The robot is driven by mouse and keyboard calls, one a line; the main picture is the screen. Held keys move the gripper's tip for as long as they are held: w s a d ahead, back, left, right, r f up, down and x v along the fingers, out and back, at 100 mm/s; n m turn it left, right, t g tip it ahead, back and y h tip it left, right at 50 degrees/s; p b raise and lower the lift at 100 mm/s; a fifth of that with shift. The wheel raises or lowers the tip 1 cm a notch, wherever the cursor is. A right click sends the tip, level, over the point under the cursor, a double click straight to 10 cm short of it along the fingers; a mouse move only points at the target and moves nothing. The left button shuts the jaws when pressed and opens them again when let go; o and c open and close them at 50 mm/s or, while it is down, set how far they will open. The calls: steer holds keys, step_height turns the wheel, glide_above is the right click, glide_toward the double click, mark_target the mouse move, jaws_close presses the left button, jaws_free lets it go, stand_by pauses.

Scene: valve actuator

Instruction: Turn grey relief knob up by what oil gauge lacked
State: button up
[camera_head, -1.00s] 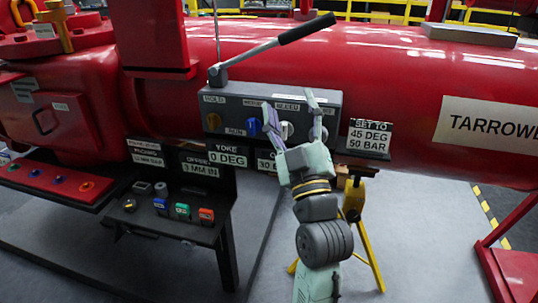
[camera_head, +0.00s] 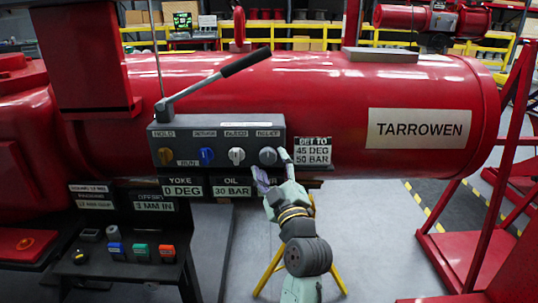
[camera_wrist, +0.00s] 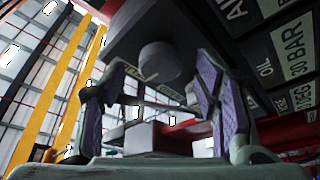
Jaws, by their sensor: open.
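The grey relief knob (camera_head: 267,156) is the rightmost knob on the dark control box (camera_head: 220,135), under a label that seems to read RELIEF. My gripper (camera_head: 273,167) is open just in front of and below it, one finger to its right and one below. In the wrist view, a round grey knob (camera_wrist: 159,60) shows beyond and between the open fingers (camera_wrist: 160,85); I see no contact. The oil sign (camera_head: 231,186) below the box reads OIL 30 BAR. The target plate (camera_head: 313,151) right of the box reads SET TO 45 DEG 50 BAR.
A long lever (camera_head: 215,80) slants above the box. The yoke sign (camera_head: 182,188) reads 0 DEG. A red cylinder (camera_head: 340,90) lies behind.

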steer(key=shift+x, duration=1.15)
steer(key=shift+c, duration=0.6)
steer(key=c, duration=1)
steer(key=shift+c, duration=0.2)
